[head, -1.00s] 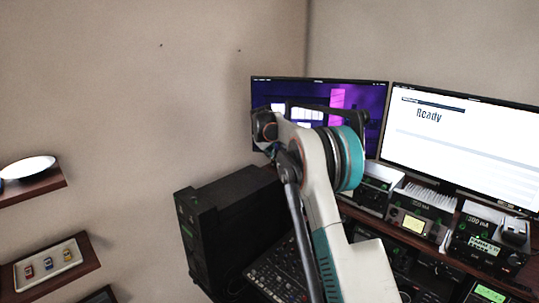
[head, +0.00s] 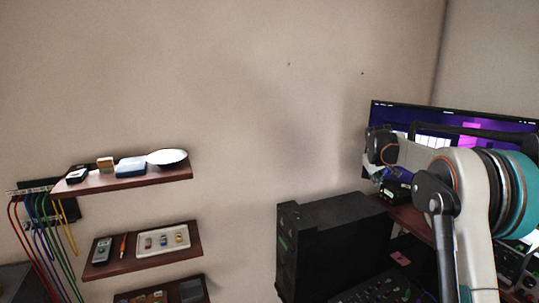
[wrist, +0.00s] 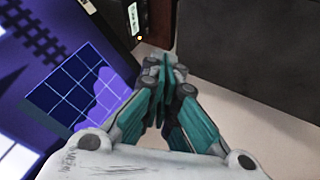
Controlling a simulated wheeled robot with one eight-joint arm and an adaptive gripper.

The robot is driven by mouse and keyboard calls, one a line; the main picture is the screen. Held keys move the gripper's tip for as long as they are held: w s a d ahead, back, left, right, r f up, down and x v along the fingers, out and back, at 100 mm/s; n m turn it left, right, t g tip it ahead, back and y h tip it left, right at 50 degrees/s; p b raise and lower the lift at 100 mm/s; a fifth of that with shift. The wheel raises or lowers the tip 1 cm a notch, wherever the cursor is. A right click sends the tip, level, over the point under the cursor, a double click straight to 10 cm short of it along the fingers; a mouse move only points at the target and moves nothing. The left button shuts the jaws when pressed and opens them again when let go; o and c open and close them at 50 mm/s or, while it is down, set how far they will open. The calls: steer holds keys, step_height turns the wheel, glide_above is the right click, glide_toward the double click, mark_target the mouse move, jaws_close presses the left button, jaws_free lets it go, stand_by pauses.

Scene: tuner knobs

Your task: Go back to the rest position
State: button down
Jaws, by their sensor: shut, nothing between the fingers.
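My gripper (wrist: 163,88) shows in the wrist view with its teal fingers drawn together and nothing between them. It points past the edge of a monitor (wrist: 85,85) with a blue and purple screen, which lies to its left. In the head view my arm fills the right side, in front of that monitor (head: 455,112); I cannot make out the fingertips there.
A black cabinet (head: 325,245) stands against the wall, left of my arm. Wall shelves (head: 150,178) at the left hold small items, a white dish (head: 167,157) and a tray (head: 161,240). Coloured cables (head: 45,235) hang at far left. The wall between shelves and cabinet is bare.

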steer(key=s+a+r+y+b, duration=0.1)
steer(key=s+a+r+b, duration=0.1)
steer(key=s+a, duration=0.5)
steer(key=s+a+r+m+b, duration=0.1)
steer(key=s+a+r, duration=0.15)
steer(key=s, duration=0.85)
steer(key=s+a+r+y+b, duration=0.15)
steer(key=s+a, duration=0.35)
steer(key=s, duration=0.5)
steer(key=s+a+f+b, duration=0.1)
steer(key=s+a+f, duration=0.1)
steer(key=s+f, duration=0.3)
steer(key=s+a+f+b, duration=0.1)
steer(key=s+a+f, duration=0.2)
steer(key=s, duration=0.9)
steer(key=s+a+f+m+t+y+b, duration=0.1)
steer(key=s+a+f+b, duration=0.1)
steer(key=s+f, duration=0.6)
steer(key=shift+s+a+f, duration=0.25)
steer(key=shift+s+a, duration=0.3)
steer(key=shift+s, duration=0.1)
steer(key=shift+d, duration=0.1)
